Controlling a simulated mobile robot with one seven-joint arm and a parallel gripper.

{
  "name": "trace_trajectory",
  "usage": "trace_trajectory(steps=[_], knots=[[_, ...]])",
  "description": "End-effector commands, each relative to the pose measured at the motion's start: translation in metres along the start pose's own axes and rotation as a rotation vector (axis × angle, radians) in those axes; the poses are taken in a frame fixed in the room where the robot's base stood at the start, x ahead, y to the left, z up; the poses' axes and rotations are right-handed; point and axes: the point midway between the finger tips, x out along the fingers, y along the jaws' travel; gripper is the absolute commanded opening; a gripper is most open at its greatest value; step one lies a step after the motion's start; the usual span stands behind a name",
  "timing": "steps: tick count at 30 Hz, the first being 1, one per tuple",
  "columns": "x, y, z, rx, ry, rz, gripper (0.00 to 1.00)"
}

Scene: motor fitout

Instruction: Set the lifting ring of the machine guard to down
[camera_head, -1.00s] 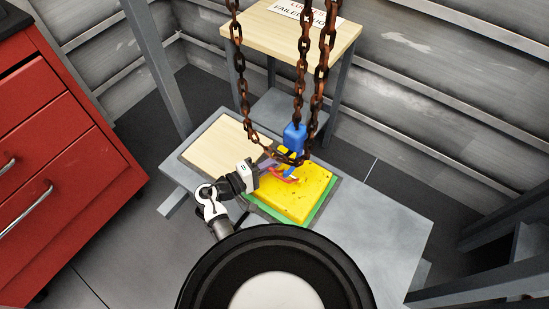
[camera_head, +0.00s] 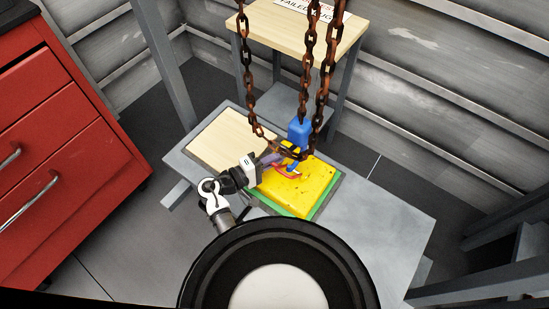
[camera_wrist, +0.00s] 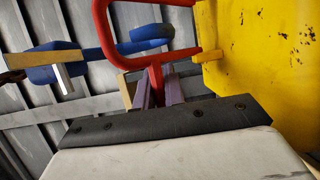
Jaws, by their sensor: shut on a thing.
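The yellow machine guard (camera_head: 312,190) lies flat on a green-edged base on the grey table. Its red lifting ring (camera_head: 287,174) shows small in the head view. In the wrist view the ring (camera_wrist: 152,64) stands out from the yellow face of the guard (camera_wrist: 262,55), not flat against it. My gripper (camera_head: 274,160) reaches in from the left. In the wrist view its purple fingers (camera_wrist: 157,88) are shut on the ring's outer part. The blue hook (camera_head: 299,131) hangs close by; its blue bar (camera_wrist: 135,45) appears behind or through the ring, and I cannot tell which.
Rusty chains (camera_head: 307,70) hang above the guard, close to my arm. A pale wooden board (camera_head: 215,145) lies left of the guard. The grey table (camera_head: 385,220) is clear on the right. A red drawer cabinet (camera_head: 70,150) stands at left, and a wooden-topped stand (camera_head: 290,35) behind.

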Motion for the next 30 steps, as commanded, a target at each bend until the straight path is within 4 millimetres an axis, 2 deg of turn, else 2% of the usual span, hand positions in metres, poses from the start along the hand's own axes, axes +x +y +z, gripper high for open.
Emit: trace_trajectory(steps=[10, 11, 15, 25, 30], knots=[[-0.002, 0.004, -0.002, 0.003, 0.006, 0.006, 0.00], [-0.002, 0.004, -0.002, 0.003, 0.006, 0.006, 0.14], [-0.001, 0.003, -0.002, 0.002, 0.005, 0.004, 0.32], [-0.003, 0.001, -0.001, 0.001, 0.003, 0.001, 0.33], [-0.023, 0.000, -0.001, 0.001, 0.005, 0.002, 0.33]])
